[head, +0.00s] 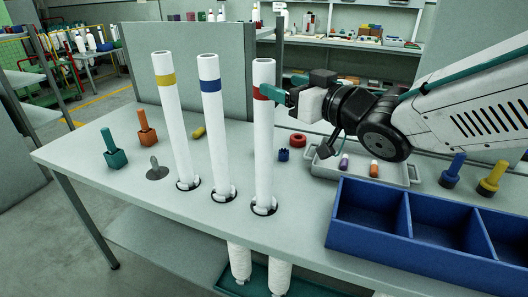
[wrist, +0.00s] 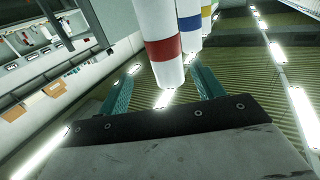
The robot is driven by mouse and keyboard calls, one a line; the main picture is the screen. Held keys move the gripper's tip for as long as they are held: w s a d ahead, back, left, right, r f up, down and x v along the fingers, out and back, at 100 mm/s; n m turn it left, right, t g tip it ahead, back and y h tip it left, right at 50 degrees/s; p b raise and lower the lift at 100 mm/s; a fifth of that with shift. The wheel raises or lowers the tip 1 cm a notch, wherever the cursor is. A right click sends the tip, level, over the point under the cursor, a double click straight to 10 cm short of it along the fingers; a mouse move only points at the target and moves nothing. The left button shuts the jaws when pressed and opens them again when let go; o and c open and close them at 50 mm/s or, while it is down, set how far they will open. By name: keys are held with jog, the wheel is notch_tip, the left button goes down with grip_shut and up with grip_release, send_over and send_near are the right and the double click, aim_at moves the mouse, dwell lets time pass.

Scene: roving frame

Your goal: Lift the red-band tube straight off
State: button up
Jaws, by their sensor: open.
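The red-band tube (head: 264,150) is a tall white tube standing upright in a dark-ringed hole in the table, its red band near its top. My gripper (head: 272,93) reaches it from the right at the height of the band. In the wrist view the red-band tube (wrist: 160,35) lies between the two teal fingers of my gripper (wrist: 163,85), with a gap on each side. The fingers are open. The far finger is partly hidden in the head view.
A blue-band tube (head: 212,130) and a yellow-band tube (head: 172,125) stand upright to the left. A blue divided bin (head: 425,247) and a grey tray (head: 323,170) with small items are at right. A grey panel (head: 200,62) rises behind the tubes.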

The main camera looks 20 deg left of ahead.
aim_at(259, 77)
jog(key=x, duration=0.7)
jog(key=shift+s+a+r, duration=0.15)
jog(key=shift+s+a, duration=0.05)
jog(key=shift+a, duration=0.4)
grip_shut()
notch_tip(259, 77, up, 13)
jog(key=shift+f, duration=0.25)
